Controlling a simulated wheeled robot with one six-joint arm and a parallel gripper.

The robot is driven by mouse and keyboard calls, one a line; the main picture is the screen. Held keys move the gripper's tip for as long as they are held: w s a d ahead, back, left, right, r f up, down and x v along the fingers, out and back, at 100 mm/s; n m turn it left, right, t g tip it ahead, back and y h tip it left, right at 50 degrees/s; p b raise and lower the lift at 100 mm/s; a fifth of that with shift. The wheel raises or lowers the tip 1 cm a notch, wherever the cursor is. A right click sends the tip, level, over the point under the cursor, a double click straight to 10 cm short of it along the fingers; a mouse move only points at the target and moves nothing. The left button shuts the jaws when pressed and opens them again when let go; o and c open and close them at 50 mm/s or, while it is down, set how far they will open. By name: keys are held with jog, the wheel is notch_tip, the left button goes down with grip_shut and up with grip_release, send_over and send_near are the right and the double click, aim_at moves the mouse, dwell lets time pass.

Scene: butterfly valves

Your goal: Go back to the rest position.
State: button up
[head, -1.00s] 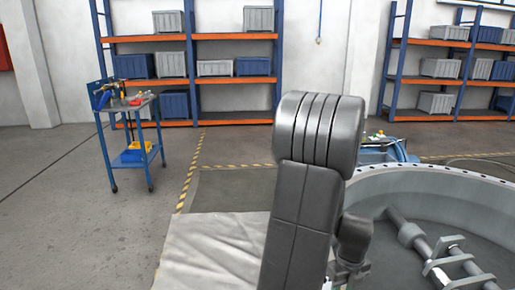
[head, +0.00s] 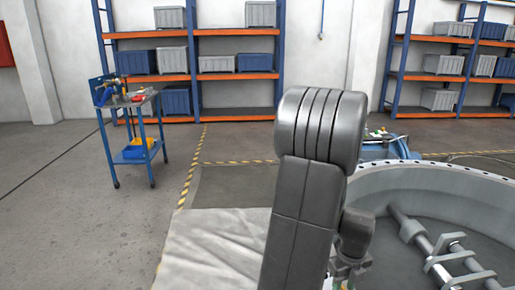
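Only the head view is given. My own dark grey arm stands upright in the middle of the picture and covers part of the floor and the valve's left side.
A blue tool cart (head: 135,158) stands at the left on open floor. A pale sheet (head: 212,245) lies at the lower middle. Shelving with grey and blue crates (head: 235,76) lines the back wall. Yellow-black tape (head: 192,168) marks the floor. A blue object (head: 388,148) stands behind the ring.

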notch_tip(320, 180, up, 11)
jog(key=p, duration=0.2)
notch_tip(320, 180, down, 14)
jog(key=b, duration=0.2)
jog(key=shift+r+b, duration=0.2)
jog(key=shift+b, duration=0.2)
jog(key=shift+f, duration=0.35)
jog(key=shift+r+n, duration=0.1)
jog(key=shift+n, duration=0.8)
jog(key=n, duration=0.5)
jog(key=shift+d, duration=0.1)
